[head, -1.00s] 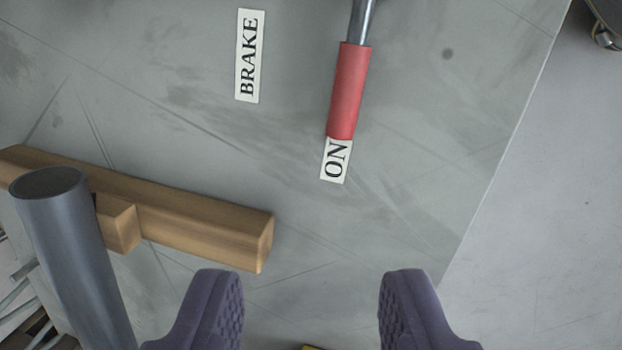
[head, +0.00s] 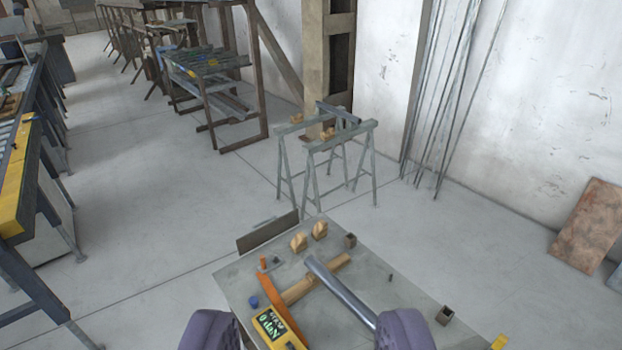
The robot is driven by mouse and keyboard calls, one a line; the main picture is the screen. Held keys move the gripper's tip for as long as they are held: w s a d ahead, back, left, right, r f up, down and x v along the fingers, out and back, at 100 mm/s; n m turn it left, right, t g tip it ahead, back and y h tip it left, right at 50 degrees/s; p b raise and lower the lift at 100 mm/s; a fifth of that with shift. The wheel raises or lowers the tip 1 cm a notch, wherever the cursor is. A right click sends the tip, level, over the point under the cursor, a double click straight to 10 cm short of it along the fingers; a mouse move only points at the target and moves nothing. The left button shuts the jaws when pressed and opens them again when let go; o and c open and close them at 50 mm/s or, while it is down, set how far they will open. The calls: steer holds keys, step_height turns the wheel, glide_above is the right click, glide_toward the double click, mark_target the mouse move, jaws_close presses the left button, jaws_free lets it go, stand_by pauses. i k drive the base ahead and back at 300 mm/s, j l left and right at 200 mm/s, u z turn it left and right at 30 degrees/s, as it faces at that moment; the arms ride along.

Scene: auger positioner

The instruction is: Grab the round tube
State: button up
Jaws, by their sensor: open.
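A grey metal round tube (head: 342,292) lies slantwise on the grey tabletop (head: 395,290). It crosses a wooden bar (head: 300,291), and its near end runs to my right finger, which may hide part of it. A second, darker round tube (head: 338,113) rests across the far trestles, well ahead of me. My gripper (head: 306,328) is open and empty at the bottom of the view. Its two purple fingers stand wide apart in front of the near part of the tabletop. No contact with either tube is visible.
Wood blocks (head: 299,242), a yellow device (head: 272,326), an orange strip (head: 278,305) and a blue cap (head: 253,302) are on the tabletop. Trestles (head: 308,160) stand beyond it. A yellow-edged bench (head: 18,180) is left. Floor (head: 150,220) between is clear.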

mark_target(363, 312)
steer(key=i+j+z, duration=0.15)
steer(key=i+j, duration=0.15)
steer(key=i+j+z, duration=0.15)
steer(key=i+j, duration=0.15)
steer(key=i+j+z, duration=0.15)
steer(key=i+j, duration=0.2)
steer(key=i+j+z, duration=0.15)
steer(key=j, duration=0.3)
steer(key=i+j+z, duration=0.15)
steer(key=i+j, duration=0.2)
steer(key=i+j+z, duration=0.1)
steer(key=j, duration=0.4)
steer(key=i, duration=0.1)
